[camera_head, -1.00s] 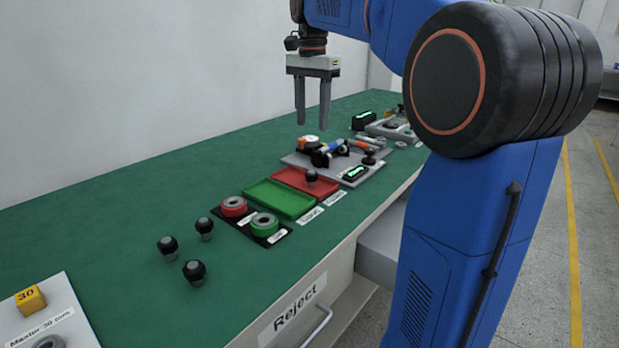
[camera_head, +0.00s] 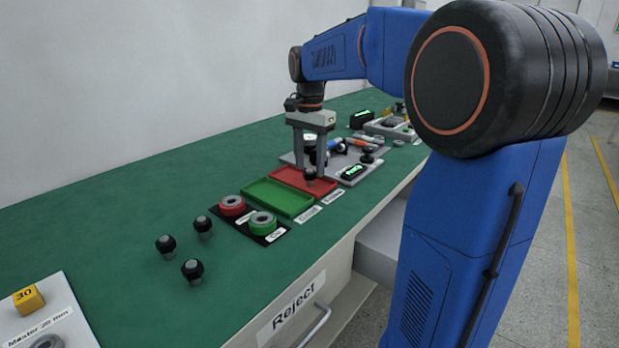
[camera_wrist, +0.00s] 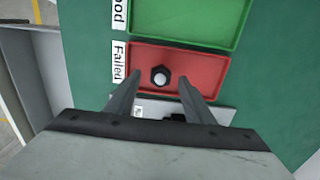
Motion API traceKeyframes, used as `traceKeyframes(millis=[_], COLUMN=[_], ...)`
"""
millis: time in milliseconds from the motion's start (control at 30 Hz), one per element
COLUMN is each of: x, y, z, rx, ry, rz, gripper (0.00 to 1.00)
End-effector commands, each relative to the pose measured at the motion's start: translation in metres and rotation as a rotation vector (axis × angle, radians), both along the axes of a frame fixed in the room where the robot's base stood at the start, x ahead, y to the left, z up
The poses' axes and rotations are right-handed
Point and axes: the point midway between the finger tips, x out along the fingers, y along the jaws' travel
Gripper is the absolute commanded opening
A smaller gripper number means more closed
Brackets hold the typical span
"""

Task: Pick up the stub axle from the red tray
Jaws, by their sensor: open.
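The stub axle (camera_head: 310,175) is a small dark piece standing in the red tray (camera_head: 287,177). In the wrist view the stub axle (camera_wrist: 159,76) shows as a dark hex shape with a pale round middle, in the red tray (camera_wrist: 205,63) marked "Failed". My gripper (camera_head: 310,172) is open and points down over the red tray. In the wrist view its fingers (camera_wrist: 156,82) stand apart, with the stub axle between their tips in the picture. I cannot tell whether the fingertips reach down to its height.
A green tray (camera_head: 278,197) lies next to the red one. Several similar dark pieces (camera_head: 192,270) stand at left. A grey fixture plate (camera_head: 372,163) lies beyond the red tray.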

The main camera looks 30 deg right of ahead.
Motion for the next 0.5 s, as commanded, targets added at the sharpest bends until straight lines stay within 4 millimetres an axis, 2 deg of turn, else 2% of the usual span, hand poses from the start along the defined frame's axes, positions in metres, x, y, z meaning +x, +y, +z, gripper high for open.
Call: traceKeyframes(millis=[100,200,500], x=[0.0,0.001,0.001], y=[0.0,0.0,0.0], z=[-0.017,-0.025,-0.03], rx=[0.0,0.0,0.0], ry=[0.002,0.0,0.0], rz=[0.0,0.0,0.0], gripper=[0.48,0.48,0.48])
